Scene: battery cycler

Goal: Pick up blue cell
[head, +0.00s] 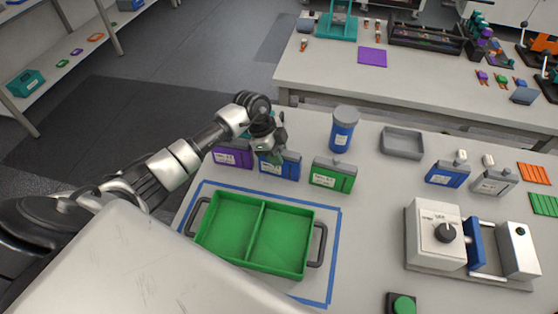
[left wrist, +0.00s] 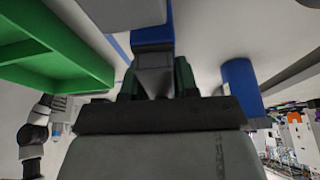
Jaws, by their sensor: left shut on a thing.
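The blue cell (head: 280,166) is a flat upright block with a white label, standing in the row between a purple cell (head: 233,155) and a green cell (head: 333,175). My left gripper (head: 268,150) comes down on its top from behind and is shut on it. In the left wrist view the blue cell (left wrist: 152,36) shows beyond the gripper (left wrist: 155,78). The gripper hides part of the cell's top edge. I cannot tell whether the cell is clear of the table.
A green two-part tray (head: 255,238) lies in front, inside a blue tape outline. A blue cylinder (head: 343,132) stands behind the green cell. Another blue cell (head: 447,175), a grey tray (head: 402,143) and a white device with a dial (head: 436,236) are to the right.

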